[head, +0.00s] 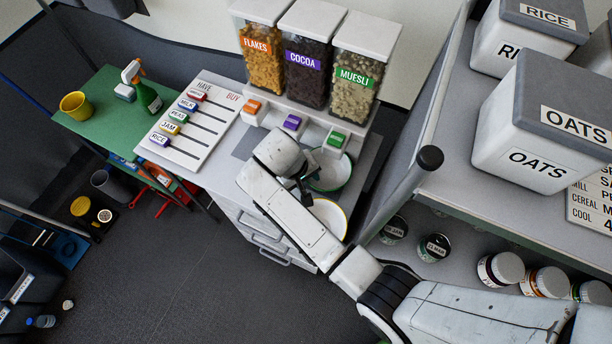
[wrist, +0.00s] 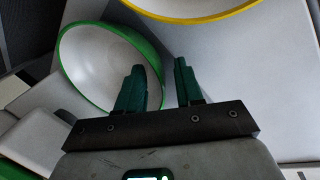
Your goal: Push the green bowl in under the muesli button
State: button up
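The green bowl (head: 333,174), white inside with a green rim, stands on the counter below the muesli dispenser (head: 354,78). The green muesli button (head: 336,139) sits just above and behind it; my arm partly covers the bowl's left side. In the wrist view the green bowl (wrist: 95,55) lies at the left. My gripper (wrist: 160,68) is open: one finger overlaps the bowl's inside, the other shows past its right rim. I cannot tell whether either touches it. In the head view my arm mostly hides the fingers.
A yellow-rimmed white bowl (head: 330,216) stands close in front of the green one; its rim also shows in the wrist view (wrist: 205,18). Flakes (head: 262,60) and cocoa (head: 306,66) dispensers stand left of muesli. A shelf with a post (head: 405,185) bounds the right side.

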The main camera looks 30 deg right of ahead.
grip_shut()
jog(key=shift+o, duration=0.3)
grip_release()
jog(key=shift+r, duration=0.15)
jog(key=b+v, duration=0.1)
jog(key=v, duration=0.9)
jog(key=shift+r, duration=0.3)
jog(key=shift+a+f, duration=0.1)
